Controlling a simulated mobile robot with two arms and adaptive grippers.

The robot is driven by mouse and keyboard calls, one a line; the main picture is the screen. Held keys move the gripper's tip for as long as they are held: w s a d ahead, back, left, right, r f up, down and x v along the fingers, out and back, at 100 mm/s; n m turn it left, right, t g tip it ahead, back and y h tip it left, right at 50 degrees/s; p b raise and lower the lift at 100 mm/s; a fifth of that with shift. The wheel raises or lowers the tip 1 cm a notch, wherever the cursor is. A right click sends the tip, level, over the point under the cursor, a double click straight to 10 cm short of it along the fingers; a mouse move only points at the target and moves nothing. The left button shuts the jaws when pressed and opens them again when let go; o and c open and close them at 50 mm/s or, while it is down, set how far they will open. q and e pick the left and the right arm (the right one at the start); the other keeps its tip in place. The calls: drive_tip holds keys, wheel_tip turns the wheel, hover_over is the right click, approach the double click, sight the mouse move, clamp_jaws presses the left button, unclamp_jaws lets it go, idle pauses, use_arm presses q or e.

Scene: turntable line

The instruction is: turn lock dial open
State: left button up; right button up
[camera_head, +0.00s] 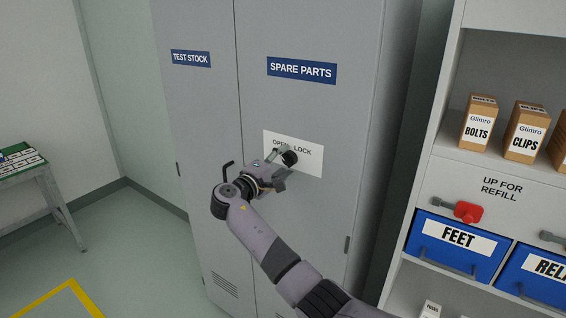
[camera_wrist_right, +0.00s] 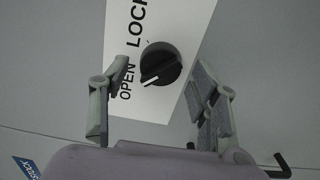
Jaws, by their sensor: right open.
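The black round lock dial (camera_head: 290,157) sits on a white plate (camera_head: 312,161) marked OPEN and LOCK, on the grey SPARE PARTS cabinet door. In the right wrist view the dial (camera_wrist_right: 161,64) shows a white pointer line on its lower left side, towards the word OPEN. My right gripper (camera_head: 277,168) is in front of the plate, close to the dial. Its fingers (camera_wrist_right: 161,78) are spread, one on each side of the dial, with visible gaps in the wrist view. Whether the fingertips reach past the dial's face is hard to tell. My left gripper is not in view.
A black hooked handle (camera_head: 229,163) sticks out left of my right wrist. The TEST STOCK door (camera_head: 190,110) is on the left. A shelf (camera_head: 470,170) with boxes, blue bins and a red part stands at right. Open floor (camera_head: 130,250) lies left.

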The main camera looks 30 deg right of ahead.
drive_tip(key=v, duration=1.1)
drive_tip(key=shift+a, duration=0.25)
drive_tip(key=shift+s, duration=0.1)
drive_tip(key=s+a+f+n+y+b, duration=0.1)
drive_tip(key=s+f+n+y, duration=0.15)
drive_tip(key=f, duration=1.35)
drive_tip(key=s+a+f+n+y+b, duration=0.1)
drive_tip(key=s+f+y, duration=0.3)
drive_tip(key=f, duration=1.2)
drive_tip(key=s+a+f+n+y+b, duration=0.1)
drive_tip(key=s+a+f+n+y, duration=0.15)
drive_tip(key=f, duration=1.35)
drive_tip(key=s+a+f+m+g+y, duration=0.1)
drive_tip(key=s+f+m+g+y, duration=0.2)
drive_tip(key=s+f, duration=1.1)
drive_tip(key=s+f+m+g+y+b, duration=0.1)
drive_tip(key=s+f, duration=0.3)
drive_tip(key=s, duration=0.7)
drive_tip(key=s+a+f+m+g+y, duration=0.1)
drive_tip(key=s+f, duration=0.4)
drive_tip(key=s, duration=0.6)
drive_tip(key=s+a+f+m+y+b, duration=0.1)
drive_tip(key=s+f, duration=0.4)
drive_tip(key=s, duration=0.7)
drive_tip(key=shift+a+m+g+y+b, duration=0.25)
drive_tip(key=shift+m+g+y+b, duration=0.15)
drive_tip(key=shift+m+y, duration=0.55)
